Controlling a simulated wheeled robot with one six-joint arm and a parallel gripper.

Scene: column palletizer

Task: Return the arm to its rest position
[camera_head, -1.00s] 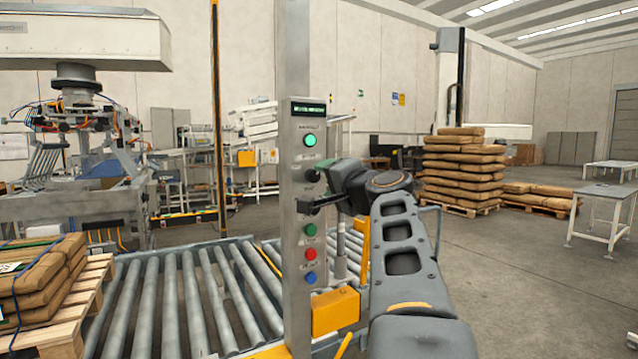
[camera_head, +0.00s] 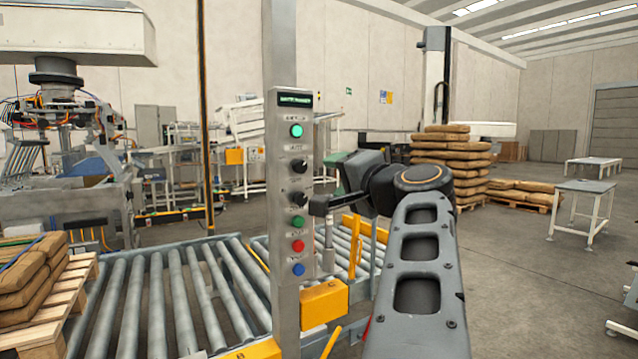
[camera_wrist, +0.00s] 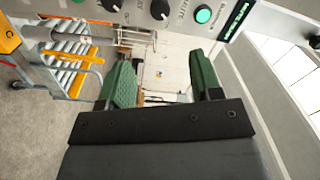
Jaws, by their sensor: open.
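My gripper (camera_wrist: 161,68) is open and empty in the wrist view, its two green-padded fingers spread apart. In the head view my arm is bent in front of me, and its dark wrist reaches left beside the control column (camera_head: 284,220). The gripper's fingers are mostly hidden there. The column carries a lit green button (camera_head: 296,130), two black knobs, and green, red and blue buttons. In the wrist view the control panel (camera_wrist: 180,14) shows along the top edge, beyond the fingers; I cannot tell the exact gap.
A roller conveyor (camera_head: 160,300) lies behind and left of the column. A yellow box (camera_head: 324,303) is fixed low on the column. Sacks on a wooden pallet (camera_head: 60,305) stand at left. Stacked sacks (camera_head: 440,150) and a grey table (camera_head: 585,187) stand at right, with open floor between.

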